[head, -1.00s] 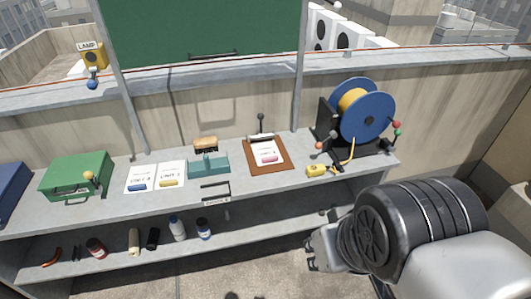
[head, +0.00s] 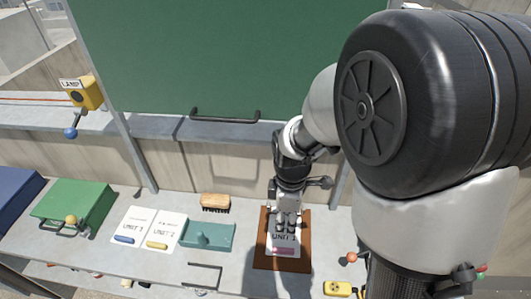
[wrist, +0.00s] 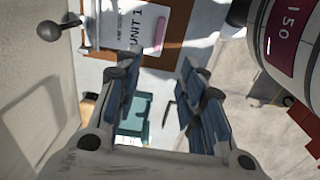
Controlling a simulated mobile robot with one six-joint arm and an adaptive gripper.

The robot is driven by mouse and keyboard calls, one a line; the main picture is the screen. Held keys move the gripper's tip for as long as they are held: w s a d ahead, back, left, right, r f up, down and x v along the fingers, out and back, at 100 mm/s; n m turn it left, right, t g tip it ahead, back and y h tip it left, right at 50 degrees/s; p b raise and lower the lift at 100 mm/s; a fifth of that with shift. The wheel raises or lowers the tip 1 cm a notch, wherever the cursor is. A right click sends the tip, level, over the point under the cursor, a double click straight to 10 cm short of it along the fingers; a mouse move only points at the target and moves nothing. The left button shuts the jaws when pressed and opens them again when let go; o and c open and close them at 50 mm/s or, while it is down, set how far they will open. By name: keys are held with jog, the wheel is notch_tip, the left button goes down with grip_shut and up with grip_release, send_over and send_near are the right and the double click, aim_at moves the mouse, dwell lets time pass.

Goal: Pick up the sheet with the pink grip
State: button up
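The sheet (head: 272,240) with the pink grip (head: 284,250) lies on a brown clipboard (head: 304,238) on the grey bench. In the wrist view the sheet (wrist: 118,30) reads "UNIT 1", and the pink grip (wrist: 160,33) runs along its edge. My gripper (head: 287,224) is above the clipboard and hides part of the sheet in the head view. In the wrist view my gripper (wrist: 158,75) is open, its two fingers apart with nothing between them. The pink grip is beyond the fingertips, apart from them.
Two sheets, with a blue grip (head: 123,239) and a yellow grip (head: 157,245), lie left of a teal holder (head: 207,236). A brush (head: 215,202) is behind it. A green box (head: 73,205) stands further left. A knobbed lever (wrist: 50,29) stands beside the clipboard.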

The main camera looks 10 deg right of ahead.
jog(key=b, duration=0.4)
send_over(283, 249)
notch_tip(283, 249, down, 12)
jog(key=shift+s+a+r, duration=0.1)
jog(key=shift+r, duration=0.05)
jog(key=shift+d+f+b, duration=0.2)
jog(key=shift+f+b, duration=1.35)
jog(key=shift+f, duration=1.55)
jog(key=shift+r, duration=0.1)
grip_shut()
